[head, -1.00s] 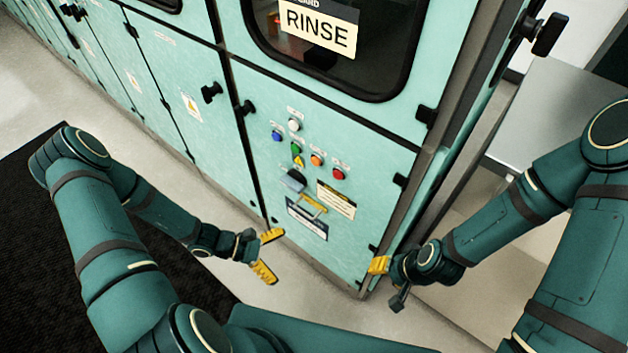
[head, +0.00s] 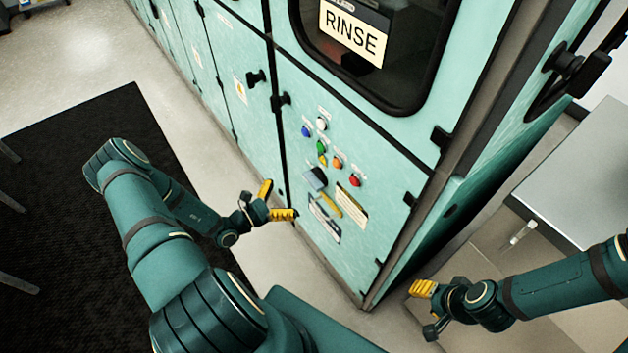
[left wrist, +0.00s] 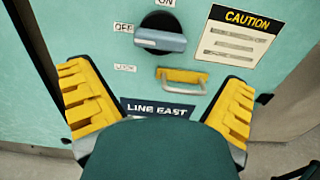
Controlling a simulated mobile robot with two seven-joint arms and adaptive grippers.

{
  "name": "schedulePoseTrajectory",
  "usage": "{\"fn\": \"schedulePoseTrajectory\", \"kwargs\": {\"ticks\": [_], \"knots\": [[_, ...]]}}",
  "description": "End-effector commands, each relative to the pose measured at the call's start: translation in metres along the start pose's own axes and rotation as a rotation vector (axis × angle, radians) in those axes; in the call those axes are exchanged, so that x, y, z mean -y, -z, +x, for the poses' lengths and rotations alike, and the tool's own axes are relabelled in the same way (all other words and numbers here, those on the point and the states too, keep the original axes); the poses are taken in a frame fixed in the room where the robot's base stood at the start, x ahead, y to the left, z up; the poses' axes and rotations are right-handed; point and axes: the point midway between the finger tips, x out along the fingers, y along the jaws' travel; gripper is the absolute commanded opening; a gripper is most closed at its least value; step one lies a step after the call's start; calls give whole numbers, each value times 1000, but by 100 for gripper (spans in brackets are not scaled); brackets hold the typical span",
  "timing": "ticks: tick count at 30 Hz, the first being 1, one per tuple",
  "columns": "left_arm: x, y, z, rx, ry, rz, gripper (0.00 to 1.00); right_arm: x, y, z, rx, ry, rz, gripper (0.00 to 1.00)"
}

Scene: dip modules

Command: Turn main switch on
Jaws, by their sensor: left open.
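The main switch (head: 316,179) is a dark rotary knob with a grey-blue bar handle on the teal cabinet panel. In the left wrist view the switch handle (left wrist: 160,40) lies roughly level, with the OFF label (left wrist: 124,28) at its left end. The ON label (left wrist: 166,3) is above the knob and a LOCK label (left wrist: 125,68) is at its lower left. My left gripper (head: 281,201) is open and empty, in front of the panel and left of the switch in the head view. My right gripper (head: 422,288) is right of the cabinet corner; its opening is unclear.
A yellow-and-grey pull handle (left wrist: 182,77) sits below the switch, above the LINE EAST plate (left wrist: 157,110). A CAUTION sign (left wrist: 232,38) is to its right. A grey table (head: 585,170) stands at right.

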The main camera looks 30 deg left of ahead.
Motion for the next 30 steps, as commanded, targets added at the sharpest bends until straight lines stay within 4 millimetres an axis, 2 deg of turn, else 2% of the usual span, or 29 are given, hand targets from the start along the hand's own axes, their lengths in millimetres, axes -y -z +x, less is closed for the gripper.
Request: {"fn": "schedulePoseTrajectory", "kwargs": {"ticks": [1,9,15,21,29,30], "knots": [[1,0,11,3,3,0,100,0,0,1,1,0,0,47],[2,0,64,2,5,0,100,-2,-2,5,4,0,-1,47],[1,0,92,1,3,1,100,-3,-3,7,7,0,-2,47],[1,0,104,-1,3,0,100,-3,-4,8,8,1,-2,47],[1,0,104,-1,3,0,100,-3,-4,8,8,1,-2,47],[1,0,104,-1,3,0,93,-3,-4,8,8,1,-2,47]]}}
